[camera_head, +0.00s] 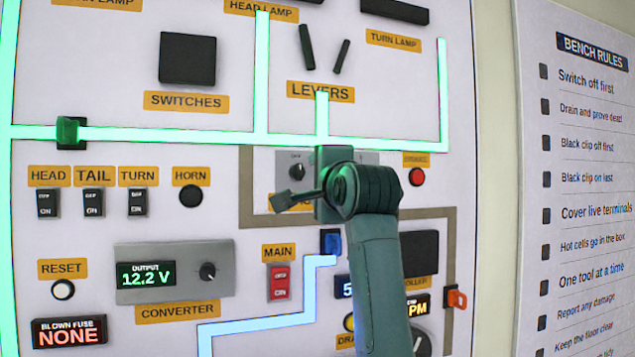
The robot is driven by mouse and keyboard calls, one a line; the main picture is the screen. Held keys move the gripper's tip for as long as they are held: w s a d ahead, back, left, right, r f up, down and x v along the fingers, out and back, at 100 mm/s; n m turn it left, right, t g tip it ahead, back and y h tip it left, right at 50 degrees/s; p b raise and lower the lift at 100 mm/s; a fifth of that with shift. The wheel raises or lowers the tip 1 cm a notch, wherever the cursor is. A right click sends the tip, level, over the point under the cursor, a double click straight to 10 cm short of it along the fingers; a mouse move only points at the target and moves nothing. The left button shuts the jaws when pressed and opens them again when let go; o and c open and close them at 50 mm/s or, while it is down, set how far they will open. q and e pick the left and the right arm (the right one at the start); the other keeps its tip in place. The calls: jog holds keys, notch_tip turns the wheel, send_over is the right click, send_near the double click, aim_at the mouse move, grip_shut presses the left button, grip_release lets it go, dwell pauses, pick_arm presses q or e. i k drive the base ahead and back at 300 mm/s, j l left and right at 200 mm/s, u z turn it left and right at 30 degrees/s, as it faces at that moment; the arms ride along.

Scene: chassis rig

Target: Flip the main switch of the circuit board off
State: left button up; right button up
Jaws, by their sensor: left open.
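The circuit board is a large white upright panel. Its main switch (280,283) is a small red rocker under an orange MAIN label (279,252), low in the middle. OFF is marked at its top and ON at its bottom; which half is pressed in is too small to tell. My left gripper (284,200) is in front of the panel, above the main switch and apart from it. Its fingers point left and it looks empty and open. My left arm rises from the bottom and hides part of the panel right of the switch. My right gripper is not in view.
A converter (206,293) reading 12.2 V sits left of the main switch. A blue connector (330,242) on a pale blue strip is close on its right. HEAD, TAIL and TURN rockers (93,202) are farther left. A Bench Rules sign (585,100) hangs at right.

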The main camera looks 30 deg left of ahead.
aim_at(280, 276)
jog(key=k+l, duration=0.45)
jog(key=l, duration=0.25)
jog(key=k+l, duration=0.25)
jog(key=l, duration=0.15)
